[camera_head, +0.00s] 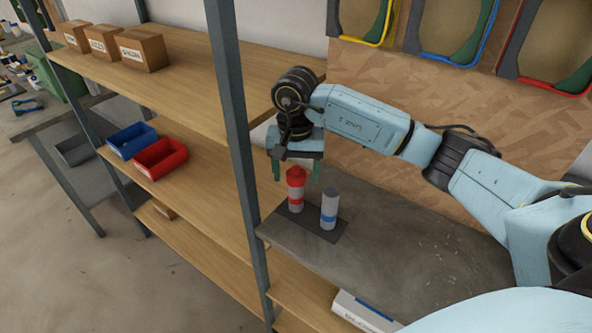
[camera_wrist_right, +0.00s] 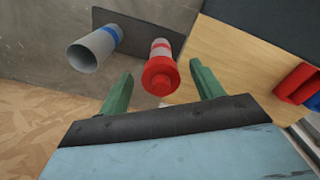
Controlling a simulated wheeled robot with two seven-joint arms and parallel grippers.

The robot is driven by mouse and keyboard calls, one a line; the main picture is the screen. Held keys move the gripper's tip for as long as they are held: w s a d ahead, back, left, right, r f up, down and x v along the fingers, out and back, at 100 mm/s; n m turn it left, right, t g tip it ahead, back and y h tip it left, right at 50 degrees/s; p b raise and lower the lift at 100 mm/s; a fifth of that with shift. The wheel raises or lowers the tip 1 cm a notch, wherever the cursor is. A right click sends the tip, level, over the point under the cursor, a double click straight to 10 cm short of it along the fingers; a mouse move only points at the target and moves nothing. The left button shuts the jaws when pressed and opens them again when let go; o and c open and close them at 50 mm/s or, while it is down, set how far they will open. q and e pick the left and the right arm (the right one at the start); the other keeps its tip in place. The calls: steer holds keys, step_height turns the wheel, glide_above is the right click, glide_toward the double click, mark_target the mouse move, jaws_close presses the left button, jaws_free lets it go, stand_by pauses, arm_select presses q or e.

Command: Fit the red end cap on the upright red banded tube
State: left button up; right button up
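The red end cap (camera_head: 296,176) sits on top of the upright red banded tube (camera_head: 295,196), which stands on a dark base plate. In the right wrist view the cap (camera_wrist_right: 159,78) covers the tube's end and looks roughly in line with it; I cannot tell how fully it is seated. My right gripper (camera_head: 296,174) is above the tube, pointing down. Its two green fingers are spread on either side of the cap, with visible gaps, and hold nothing. My left gripper is not in view.
An upright grey tube with a blue band (camera_head: 329,208) stands close beside the red banded tube; its open end shows in the wrist view. A dark shelf post (camera_head: 238,150) rises left of the gripper. Red (camera_head: 160,158) and blue (camera_head: 131,140) bins sit on the shelf further left.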

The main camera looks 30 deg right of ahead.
steer(key=shift+r, duration=0.1)
step_height(320, 180, up, 13)
stand_by(0.6)
stand_by(0.6)
